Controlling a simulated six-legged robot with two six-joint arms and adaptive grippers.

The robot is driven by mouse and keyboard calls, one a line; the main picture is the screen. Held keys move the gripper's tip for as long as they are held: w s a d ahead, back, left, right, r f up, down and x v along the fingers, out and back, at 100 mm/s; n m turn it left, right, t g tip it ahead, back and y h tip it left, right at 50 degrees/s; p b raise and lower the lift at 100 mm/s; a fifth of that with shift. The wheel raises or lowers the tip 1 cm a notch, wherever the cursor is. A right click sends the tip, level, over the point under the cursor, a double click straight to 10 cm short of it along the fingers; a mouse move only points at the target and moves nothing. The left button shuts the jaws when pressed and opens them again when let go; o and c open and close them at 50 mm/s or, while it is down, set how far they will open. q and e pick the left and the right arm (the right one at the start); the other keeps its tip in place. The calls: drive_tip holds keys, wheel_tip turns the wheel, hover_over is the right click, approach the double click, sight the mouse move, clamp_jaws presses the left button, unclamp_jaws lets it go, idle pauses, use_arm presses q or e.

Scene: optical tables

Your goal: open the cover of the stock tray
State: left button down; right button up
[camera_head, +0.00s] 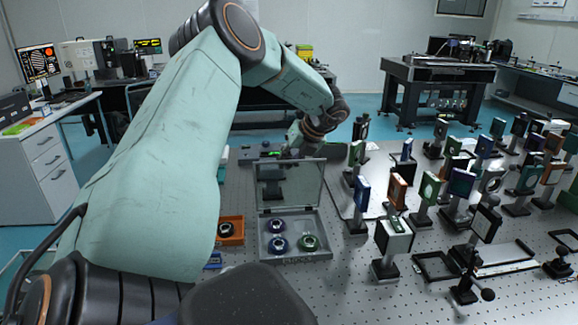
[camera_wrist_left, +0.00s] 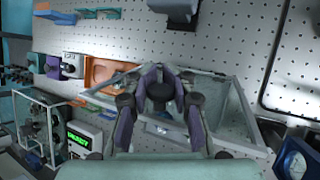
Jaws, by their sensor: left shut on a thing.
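The stock tray (camera_head: 292,256) is a grey box on the perforated optical table. Its clear, framed cover (camera_head: 290,188) stands about upright along the tray's back side, so the tray is open. My right gripper is not in view.
An orange tray (camera_head: 230,231) with a dark round part sits left of the stock tray. Many post-mounted optics, such as one with an orange frame (camera_head: 397,190), crowd the right. A box with a green display (camera_wrist_left: 82,138) shows in the wrist view.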

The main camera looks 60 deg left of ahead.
use_arm(q)
drive_tip(key=w+a+b, duration=0.1)
drive_tip(key=w+a, duration=0.2)
drive_tip(key=a, duration=0.3)
drive_tip(key=shift+w+b, duration=0.25)
drive_tip(key=shift+b, duration=0.15)
drive_tip(key=shift+f, duration=0.1)
drive_tip(key=c, duration=1.6)
unclamp_jaws()
drive_tip(key=shift+c, duration=0.2)
drive_tip(key=o, duration=0.5)
drive_tip(key=shift+w+d+f, duration=0.1)
drive_tip(key=shift+w, duration=0.1)
drive_tip(key=shift+c, duration=0.2)
drive_tip(key=shift+s, duration=0.15)
drive_tip(key=shift+s, duration=0.15)
